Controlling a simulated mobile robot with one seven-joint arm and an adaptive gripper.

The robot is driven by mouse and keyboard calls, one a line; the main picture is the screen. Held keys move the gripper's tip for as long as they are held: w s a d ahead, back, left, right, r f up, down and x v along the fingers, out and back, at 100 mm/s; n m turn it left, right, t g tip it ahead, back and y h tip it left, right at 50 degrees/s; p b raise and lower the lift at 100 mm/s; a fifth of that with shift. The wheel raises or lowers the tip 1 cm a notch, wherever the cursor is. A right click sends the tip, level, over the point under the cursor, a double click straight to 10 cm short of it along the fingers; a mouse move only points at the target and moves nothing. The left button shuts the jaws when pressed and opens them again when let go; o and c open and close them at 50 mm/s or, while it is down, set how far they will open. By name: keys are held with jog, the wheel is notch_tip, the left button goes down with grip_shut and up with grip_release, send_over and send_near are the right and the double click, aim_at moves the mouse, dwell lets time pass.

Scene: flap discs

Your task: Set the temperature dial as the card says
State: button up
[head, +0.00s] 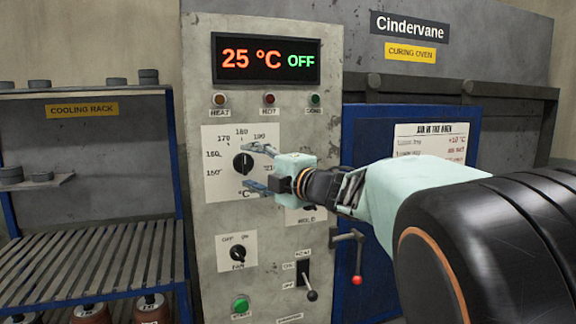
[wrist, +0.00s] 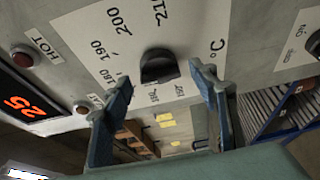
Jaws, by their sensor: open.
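The temperature dial (head: 243,163) is a black knob on a white scale plate (head: 213,137) with marks such as 150, 160, 170, 180 and 190. My gripper (head: 252,167) is open in front of it, one finger above and one below the knob in the head view. In the wrist view the knob (wrist: 160,68) sits beyond and between the spread fingertips (wrist: 162,82), apart from them. The knob's exact setting is unclear.
The display (head: 265,60) reads 25 °C OFF. Below are a fan knob (head: 237,254), a lever switch (head: 308,285), a green button (head: 240,304) and a red-knobbed door handle (head: 356,262). A mold plate (head: 306,217) is partly hidden by my gripper. A cooling rack (head: 85,255) stands left.

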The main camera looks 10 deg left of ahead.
jog(key=shift+w+a, duration=0.15)
jog(key=shift+a, duration=0.1)
jog(key=shift+c, duration=0.3)
jog(key=c, duration=1.1)
jog(key=shift+f+m+b, duration=0.1)
jog(key=shift+m+b, duration=0.2)
jog(key=shift+b, duration=0.05)
jog(key=m+b, duration=0.1)
jog(key=m+t+b, duration=0.1)
jog(key=m+b, duration=0.1)
jog(key=shift+f+y+b, duration=0.25)
jog(key=shift+y+b, duration=0.05)
jog(key=shift+y, duration=0.1)
jog(key=m+t+b, duration=0.1)
jog(key=m+b, duration=0.2)
jog(key=shift+t, duration=0.3)
jog(key=shift+r+m, duration=0.1)
jog(key=shift+m, duration=0.3)
